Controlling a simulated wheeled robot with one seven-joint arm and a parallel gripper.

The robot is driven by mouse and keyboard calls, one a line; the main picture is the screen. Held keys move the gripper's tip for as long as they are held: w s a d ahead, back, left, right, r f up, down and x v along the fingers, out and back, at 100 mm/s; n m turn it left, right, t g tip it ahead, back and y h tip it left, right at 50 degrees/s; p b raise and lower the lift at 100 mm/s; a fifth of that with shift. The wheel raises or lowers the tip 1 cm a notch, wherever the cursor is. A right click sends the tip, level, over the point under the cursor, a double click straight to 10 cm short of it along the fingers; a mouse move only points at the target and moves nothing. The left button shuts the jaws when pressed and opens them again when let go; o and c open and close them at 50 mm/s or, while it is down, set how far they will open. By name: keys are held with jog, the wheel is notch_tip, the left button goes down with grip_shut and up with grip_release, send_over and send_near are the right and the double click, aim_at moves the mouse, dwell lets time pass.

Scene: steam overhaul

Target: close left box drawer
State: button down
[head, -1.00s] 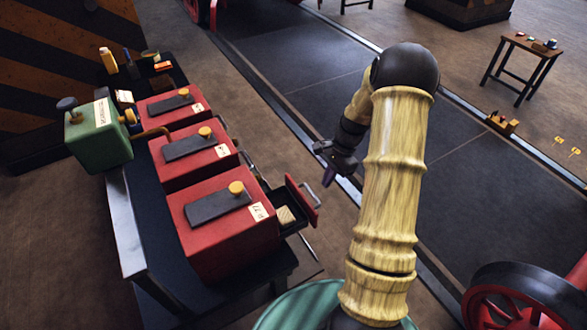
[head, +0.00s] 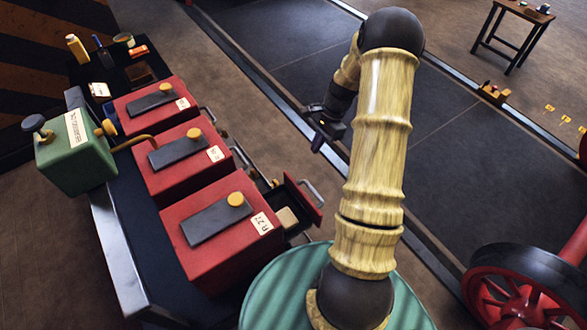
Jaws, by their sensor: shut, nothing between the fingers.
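Three red boxes stand in a row on a dark bench: a far one (head: 150,101), a middle one (head: 182,160) and a near one (head: 222,238). Each has a dark plate and a yellow knob on top. The near box has an open drawer (head: 305,203) on its right side, with a red front, a metal handle and a pale block inside. Metal handles also show beside the other two boxes; I cannot tell how far their drawers stand out. My gripper (head: 317,142) is shut and empty, out over the floor beyond the open drawer, apart from it.
A green box (head: 75,150) with a bent pipe stands at the bench's left edge. Small bottles and tins sit at its far end. A red wheel (head: 515,290) is at lower right. A small table (head: 513,32) stands far right. The floor beside the boxes is open.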

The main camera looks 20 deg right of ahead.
jog(key=shift+s+a, duration=0.1)
jog(key=shift+s, duration=0.05)
jog(key=s+a+f+p, duration=0.1)
jog(key=a+f, duration=0.6)
jog(key=f, duration=0.2)
jog(key=shift+s+a+f, duration=0.15)
jog(key=shift+s+a, duration=0.1)
jog(key=shift+a, duration=0.1)
dwell(0.3)
